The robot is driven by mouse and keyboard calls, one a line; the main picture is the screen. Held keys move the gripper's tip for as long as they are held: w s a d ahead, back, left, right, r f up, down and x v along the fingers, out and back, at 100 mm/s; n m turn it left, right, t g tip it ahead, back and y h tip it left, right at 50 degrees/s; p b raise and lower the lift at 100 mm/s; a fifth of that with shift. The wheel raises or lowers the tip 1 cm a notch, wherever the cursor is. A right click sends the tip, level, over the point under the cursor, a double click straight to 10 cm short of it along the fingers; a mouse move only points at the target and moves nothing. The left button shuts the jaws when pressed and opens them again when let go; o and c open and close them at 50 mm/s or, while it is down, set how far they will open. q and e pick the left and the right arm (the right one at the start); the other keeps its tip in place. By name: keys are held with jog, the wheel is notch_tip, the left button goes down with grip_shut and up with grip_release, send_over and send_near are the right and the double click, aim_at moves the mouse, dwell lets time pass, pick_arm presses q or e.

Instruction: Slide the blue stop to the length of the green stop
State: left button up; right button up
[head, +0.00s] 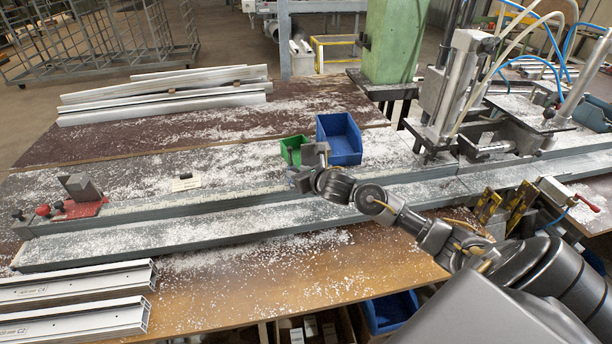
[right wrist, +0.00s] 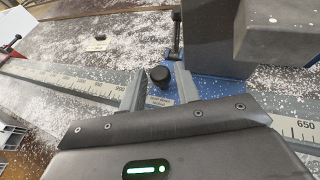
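The blue stop (right wrist: 187,86) shows in the right wrist view as a blue plate on the rail, with a black knob (right wrist: 160,76), an upright screw and a large grey block (right wrist: 205,42). In the head view its grey block (head: 315,153) stands by the rail, the rest mostly hidden by my right gripper (head: 301,180). In the right wrist view that gripper (right wrist: 159,95) is open, one finger on each side of the knob with gaps visible. Whether it touches the stop I cannot tell. I see no green stop in either view. My left gripper is not in view.
A red stop (head: 80,208) sits at the rail's left end. A green bin (head: 293,150) and a blue bin (head: 339,140) stand behind the rail. The scale (right wrist: 70,80) runs along the rail. Aluminium profiles (head: 75,305) lie at front left. White chips litter the bench.

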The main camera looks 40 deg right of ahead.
jog(key=b+v, duration=0.1)
jog(key=v, duration=0.9)
jog(key=shift+b, duration=0.35)
